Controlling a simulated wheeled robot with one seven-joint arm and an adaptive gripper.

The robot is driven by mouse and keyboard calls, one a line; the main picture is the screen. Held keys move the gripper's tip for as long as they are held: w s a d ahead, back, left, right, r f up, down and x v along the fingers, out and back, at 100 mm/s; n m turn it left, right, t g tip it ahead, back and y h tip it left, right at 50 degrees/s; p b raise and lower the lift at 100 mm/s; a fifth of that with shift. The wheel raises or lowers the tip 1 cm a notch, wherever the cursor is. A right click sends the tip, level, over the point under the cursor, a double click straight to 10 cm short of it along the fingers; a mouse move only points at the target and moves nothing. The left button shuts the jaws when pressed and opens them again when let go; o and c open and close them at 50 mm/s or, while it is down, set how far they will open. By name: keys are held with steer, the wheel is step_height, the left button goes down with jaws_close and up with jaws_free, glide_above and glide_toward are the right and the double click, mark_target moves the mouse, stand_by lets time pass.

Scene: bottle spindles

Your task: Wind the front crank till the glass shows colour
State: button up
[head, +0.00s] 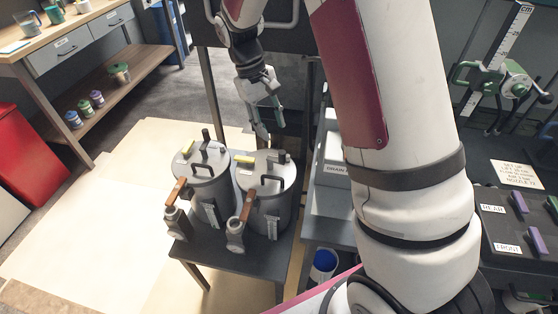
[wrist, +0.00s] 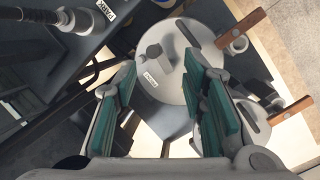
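The FRONT label (head: 508,248) and REAR label (head: 492,209) sit on a dark panel at the right of the head view, beside purple handles (head: 538,243). I cannot tell which part is the front crank or the glass. Two grey lidded canisters (head: 262,200) (head: 196,178) stand side by side, each with a pale strip on its front and a wooden-handled spout. My gripper (head: 264,125) is above and behind them. In the wrist view my gripper (wrist: 160,75) is open and empty, its green pads apart over a round lid (wrist: 165,98).
The canisters stand on a small dark table (head: 208,262). A workbench (head: 60,50) with drawers and small pots is at upper left, above a red bin (head: 30,160). A grey shelf unit with a DRAIN bin (head: 337,172) stands right of the table. Pale floor at left is clear.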

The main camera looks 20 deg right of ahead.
mark_target(282, 152)
steer(key=d+f+m, duration=0.1)
steer(key=f+m, duration=0.2)
steer(key=m, duration=0.3)
steer(key=d+f+m+t+y, duration=0.1)
steer(key=f+m, duration=0.3)
steer(key=m, duration=0.2)
steer(key=d+f+m+t+y, duration=0.1)
steer(key=f+m, duration=0.3)
steer(key=m, duration=0.2)
steer(key=shift+s+f, duration=0.2)
steer(key=shift+s, duration=0.2)
jaws_close()
